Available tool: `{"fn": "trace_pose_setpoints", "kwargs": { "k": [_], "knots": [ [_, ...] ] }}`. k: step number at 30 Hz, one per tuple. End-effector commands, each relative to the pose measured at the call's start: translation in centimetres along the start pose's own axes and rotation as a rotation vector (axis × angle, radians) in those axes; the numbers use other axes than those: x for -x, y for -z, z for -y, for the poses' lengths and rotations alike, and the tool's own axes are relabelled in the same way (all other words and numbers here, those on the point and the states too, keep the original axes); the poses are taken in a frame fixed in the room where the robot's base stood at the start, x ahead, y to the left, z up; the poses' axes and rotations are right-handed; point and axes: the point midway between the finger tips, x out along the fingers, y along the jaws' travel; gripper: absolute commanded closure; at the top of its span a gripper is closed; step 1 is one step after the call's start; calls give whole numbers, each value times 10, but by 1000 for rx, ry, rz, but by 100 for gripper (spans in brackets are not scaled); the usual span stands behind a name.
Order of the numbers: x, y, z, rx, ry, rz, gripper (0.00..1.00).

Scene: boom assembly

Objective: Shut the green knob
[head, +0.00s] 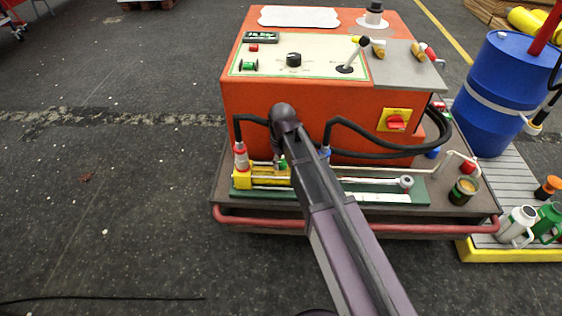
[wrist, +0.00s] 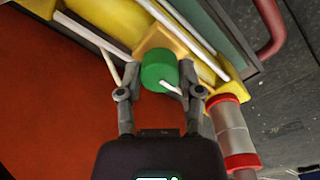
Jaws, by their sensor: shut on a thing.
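The green knob (wrist: 158,70) sits on a yellow block (wrist: 160,40) of the cylinder assembly, with a white mark on its face. In the wrist view my gripper (wrist: 158,84) has one finger on each side of the knob and is shut on it. In the head view the knob (head: 283,164) is a small green patch beside the yellow block (head: 243,178), mostly hidden by my arm. My gripper (head: 280,160) shows only in part there, reaching down in front of the orange machine.
The orange machine (head: 300,115) rises right behind. Black hoses (head: 375,140) loop at the right, and a red and silver fitting (wrist: 232,130) stands close to one finger. A red rail (head: 330,222) runs along the cart's front. A blue drum (head: 495,95) stands at the right.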

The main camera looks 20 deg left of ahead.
Motion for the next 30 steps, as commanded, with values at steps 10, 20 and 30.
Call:
{"fn": "trace_pose_setpoints", "kwargs": {
  "k": [10, 20, 30],
  "knots": [
    [0, -3, 2, 0, 4, 6, 29],
    [0, -1, 1, 1, 2, 3, 18],
    [1, -1, 0, 1, 1, 2, 18]
  ]
}}
